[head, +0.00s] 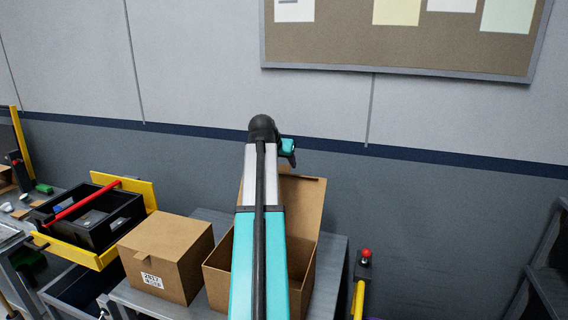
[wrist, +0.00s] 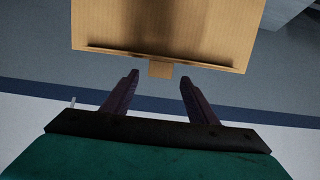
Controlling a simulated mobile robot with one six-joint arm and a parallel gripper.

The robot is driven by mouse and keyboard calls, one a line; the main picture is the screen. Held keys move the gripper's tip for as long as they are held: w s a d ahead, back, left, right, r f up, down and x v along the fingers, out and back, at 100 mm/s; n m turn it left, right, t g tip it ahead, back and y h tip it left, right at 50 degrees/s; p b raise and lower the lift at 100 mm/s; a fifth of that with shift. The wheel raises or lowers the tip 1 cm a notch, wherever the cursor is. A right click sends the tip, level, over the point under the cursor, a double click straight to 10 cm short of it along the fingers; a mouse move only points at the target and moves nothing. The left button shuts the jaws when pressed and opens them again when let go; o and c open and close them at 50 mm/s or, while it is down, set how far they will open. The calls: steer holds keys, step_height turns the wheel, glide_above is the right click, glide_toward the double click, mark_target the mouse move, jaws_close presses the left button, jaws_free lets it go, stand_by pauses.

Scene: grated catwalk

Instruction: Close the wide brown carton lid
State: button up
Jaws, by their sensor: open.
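The open brown carton (head: 216,285) stands on a grey table, partly hidden behind my arm. Its lid (head: 303,205) is raised, standing up at the carton's back. In the wrist view the lid (wrist: 165,25) fills the top middle, with a small tab (wrist: 160,69) at its edge. My gripper (wrist: 158,85) is open, its two fingers apart and pointing toward the lid edge, one on each side of the tab. I cannot tell whether they touch the lid. In the head view my gripper is mostly hidden behind my arm, near the lid's top.
A closed brown carton (head: 168,252) with a printed label stands left of the open one. Further left is a black toolbox (head: 95,222) with a red handle and yellow panels. A post with a red button (head: 365,254) stands right. The wall with a corkboard (head: 400,52) is behind.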

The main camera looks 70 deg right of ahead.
mark_target(285, 166)
steer(key=shift+p+x, duration=0.55)
steer(key=shift+x, duration=1.2)
jaws_close()
